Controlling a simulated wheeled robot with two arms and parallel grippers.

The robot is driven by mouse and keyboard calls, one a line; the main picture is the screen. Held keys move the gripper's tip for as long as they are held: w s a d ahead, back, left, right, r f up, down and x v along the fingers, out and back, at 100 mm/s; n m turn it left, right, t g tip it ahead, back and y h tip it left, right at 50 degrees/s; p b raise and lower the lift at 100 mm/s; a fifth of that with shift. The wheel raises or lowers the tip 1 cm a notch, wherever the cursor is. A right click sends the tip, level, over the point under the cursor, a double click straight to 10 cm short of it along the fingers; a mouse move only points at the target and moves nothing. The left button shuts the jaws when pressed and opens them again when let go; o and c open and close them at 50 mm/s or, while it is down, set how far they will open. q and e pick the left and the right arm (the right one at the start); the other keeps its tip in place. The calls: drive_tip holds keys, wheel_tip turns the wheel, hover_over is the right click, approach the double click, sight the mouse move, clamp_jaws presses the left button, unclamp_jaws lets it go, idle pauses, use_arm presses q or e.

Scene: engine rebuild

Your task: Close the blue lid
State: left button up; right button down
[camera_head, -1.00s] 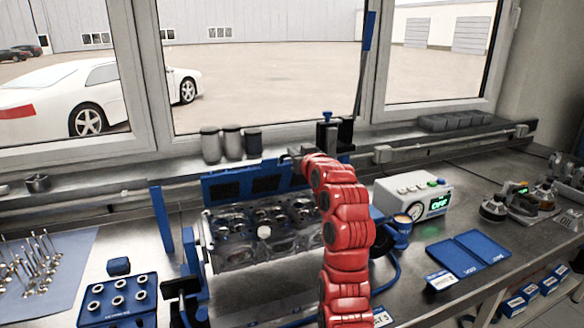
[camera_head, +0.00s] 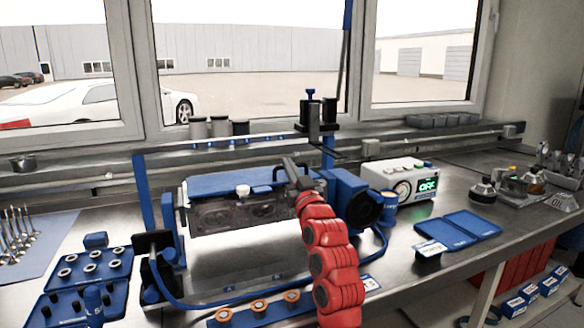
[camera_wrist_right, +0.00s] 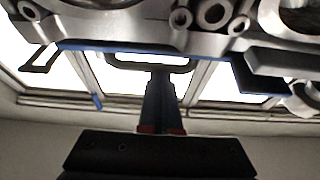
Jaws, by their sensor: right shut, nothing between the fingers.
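The blue lid (camera_head: 235,183) lies roughly flat along the top of the grey cylinder head (camera_head: 225,215) on the engine stand in the head view. Whether it is fully seated cannot be told. My right gripper (camera_head: 287,168) is at the lid's right end, above the head, with its red arm coming up from below. Its fingers (camera_wrist_right: 158,76) point away from the wrist camera, shut and empty. Grey metal castings (camera_wrist_right: 130,22) and a blue edge (camera_wrist_right: 215,62) show above them in the wrist view. Contact with the lid is unclear. My left gripper is not in view.
A black-and-blue clamp fixture (camera_head: 318,120) stands behind the lid. A control box (camera_head: 398,180) and a blue folded case (camera_head: 458,230) lie to the right. A blue tray of rings (camera_head: 90,265) sits left, and a strip with orange-topped parts (camera_head: 260,306) lies in front.

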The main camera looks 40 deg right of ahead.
drive_tip(key=shift+f+b, duration=0.35)
drive_tip(key=shift+f, duration=0.45)
drive_tip(key=shift+s+a+f, duration=0.1)
drive_tip(key=shift+s+f, duration=0.2)
drive_tip(key=shift+f, duration=0.05)
